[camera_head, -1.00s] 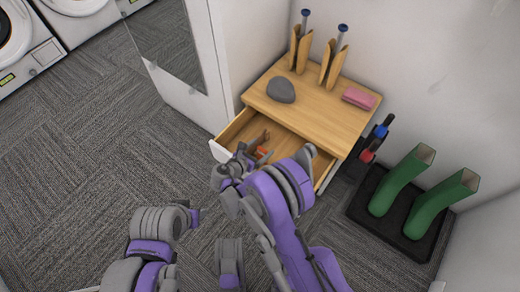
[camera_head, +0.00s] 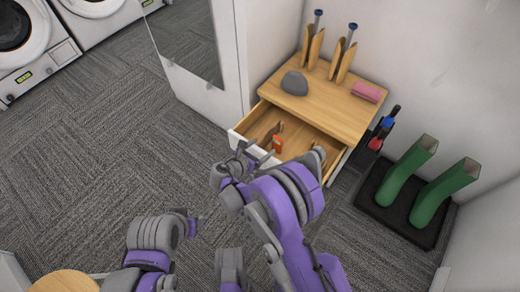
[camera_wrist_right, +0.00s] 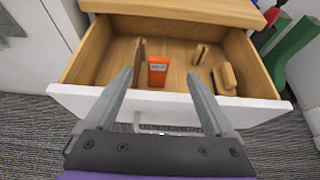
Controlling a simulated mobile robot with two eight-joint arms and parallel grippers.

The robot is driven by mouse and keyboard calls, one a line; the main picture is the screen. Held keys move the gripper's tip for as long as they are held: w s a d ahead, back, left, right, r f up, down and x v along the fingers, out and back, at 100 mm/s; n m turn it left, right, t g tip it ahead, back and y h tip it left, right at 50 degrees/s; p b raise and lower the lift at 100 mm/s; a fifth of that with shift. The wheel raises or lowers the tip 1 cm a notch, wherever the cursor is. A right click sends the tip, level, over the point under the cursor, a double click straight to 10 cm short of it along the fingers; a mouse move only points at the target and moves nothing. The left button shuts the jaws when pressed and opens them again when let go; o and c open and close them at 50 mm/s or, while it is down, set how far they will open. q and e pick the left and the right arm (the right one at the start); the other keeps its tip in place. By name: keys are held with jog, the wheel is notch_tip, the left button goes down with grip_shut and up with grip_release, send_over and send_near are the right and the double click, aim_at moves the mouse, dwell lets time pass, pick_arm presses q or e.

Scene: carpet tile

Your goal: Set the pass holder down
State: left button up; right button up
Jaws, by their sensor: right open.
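A small orange item with a pale label (camera_head: 277,144) stands in the open wooden drawer (camera_head: 240,138); it looks like the pass holder, but I cannot be sure. In the right wrist view the orange item (camera_wrist_right: 157,71) shows between my fingers and beyond their tips, with no finger touching it. My right gripper (camera_head: 243,156) is open and empty at the drawer's white front; its fingers also show in the wrist view (camera_wrist_right: 159,80). My left arm is low at the left in the head view; its fingers are not clear.
The drawer also holds a brown upright piece (camera_wrist_right: 139,66) and wooden pieces (camera_wrist_right: 225,77). On the cabinet top (camera_head: 325,105) are a grey stone (camera_head: 294,83), a pink folded cloth (camera_head: 366,91) and shoe trees (camera_head: 343,60). Green boots (camera_head: 445,193) stand on a black tray (camera_head: 385,213) at right.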

jog(key=shift+s+a+r, duration=0.15)
jog(key=shift+s+a, duration=0.05)
jog(key=s+d+r+m+g+y, duration=0.3)
jog(key=s+d+r+m+g, duration=0.2)
jog(key=s+d+r+m, duration=0.85)
jog(key=s+d+m+y, duration=0.1)
jog(key=s+m+y, duration=0.1)
jog(key=s+m, duration=0.5)
jog(key=s+d+r+m+y, duration=0.1)
jog(key=s+d+m+y, duration=0.1)
jog(key=s+m, duration=0.6)
jog(key=shift+s+d+g+y, duration=0.25)
jog(key=shift+s+g+y, duration=0.15)
jog(key=shift+s, duration=0.7)
